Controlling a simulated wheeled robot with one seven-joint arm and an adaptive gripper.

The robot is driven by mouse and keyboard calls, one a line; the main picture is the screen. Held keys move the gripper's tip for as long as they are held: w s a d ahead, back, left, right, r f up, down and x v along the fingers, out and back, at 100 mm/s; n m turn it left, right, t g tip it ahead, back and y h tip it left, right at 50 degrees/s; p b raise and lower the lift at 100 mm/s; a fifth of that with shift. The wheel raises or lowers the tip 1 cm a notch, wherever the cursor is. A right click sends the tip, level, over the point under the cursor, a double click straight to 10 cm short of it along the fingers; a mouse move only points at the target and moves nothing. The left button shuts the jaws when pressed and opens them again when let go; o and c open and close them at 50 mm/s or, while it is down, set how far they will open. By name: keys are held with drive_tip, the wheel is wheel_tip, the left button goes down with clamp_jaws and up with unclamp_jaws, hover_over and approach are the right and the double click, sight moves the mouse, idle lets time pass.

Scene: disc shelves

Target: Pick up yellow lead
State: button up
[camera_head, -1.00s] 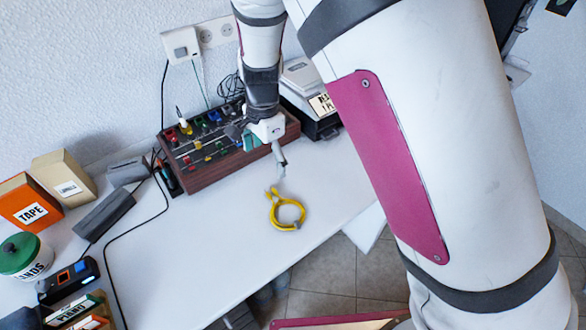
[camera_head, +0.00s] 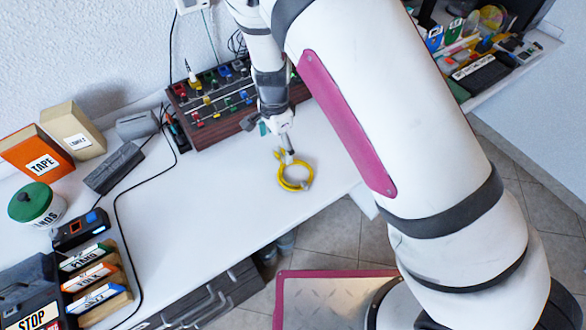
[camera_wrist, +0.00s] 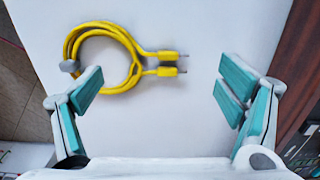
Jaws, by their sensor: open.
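The yellow lead (camera_head: 296,184) is a coiled cable lying on the white table near its front edge. In the wrist view the yellow lead (camera_wrist: 128,46) shows as a loop with two plug ends pointing right and a grey tie at its left. My gripper (camera_head: 288,154) is above the table close to the lead, at its back side. In the wrist view my gripper (camera_wrist: 160,85) is open, with teal pads wide apart and nothing between them. The lead lies beyond the fingertips, nearer the left finger. The gap in height is hard to judge.
A wooden rack (camera_head: 225,120) with coloured plugs stands behind my gripper. Boxes, a green-lidded jar (camera_head: 36,204) and labelled cases stand at the left. A black cable (camera_head: 118,205) runs along the table. The white table (camera_head: 190,225) is clear around the lead.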

sight(278, 158)
drive_tip(key=f, duration=0.4)
drive_tip(key=shift+s+f, duration=0.2)
drive_tip(key=c, duration=1.3)
drive_tip(key=shift+r, duration=0.1)
